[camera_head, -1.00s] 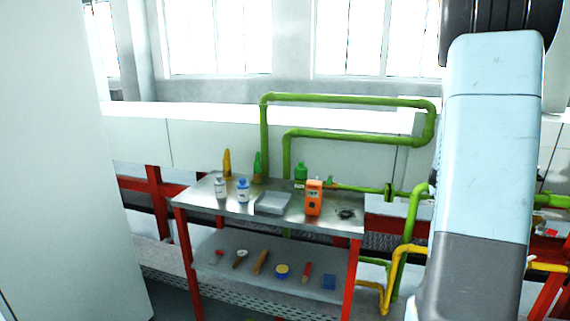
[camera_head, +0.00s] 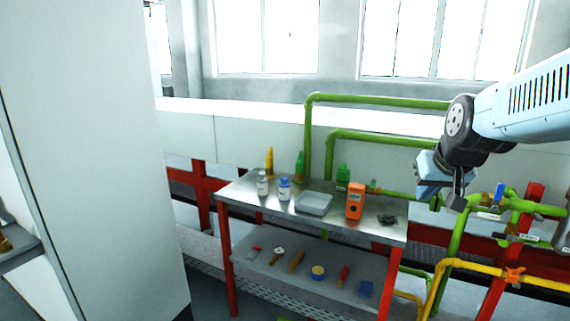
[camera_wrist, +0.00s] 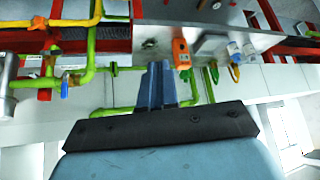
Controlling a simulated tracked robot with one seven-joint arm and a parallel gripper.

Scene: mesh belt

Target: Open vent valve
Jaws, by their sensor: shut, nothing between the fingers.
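A valve with a blue handle (camera_head: 500,193) sits on the green piping at the right of the head view. It also shows, upside down, at the left of the wrist view (camera_wrist: 64,88). A valve with an orange handle (camera_head: 514,276) sits on the yellow pipe below; the wrist view shows it at upper left (camera_wrist: 38,22). Small labels there are too small to read, so I cannot tell which valve is the vent valve. My gripper (camera_head: 457,203) is left of the blue handle in the picture, apart from it. Its fingers (camera_wrist: 157,68) are together and empty.
A steel table (camera_head: 235,195) with red legs stands at centre, holding bottles, a grey tray (camera_head: 313,203) and an orange meter (camera_head: 355,201). Its lower shelf carries several tools. Green pipes (camera_head: 390,99) rise behind it. A tall white panel (camera_head: 90,150) blocks the left.

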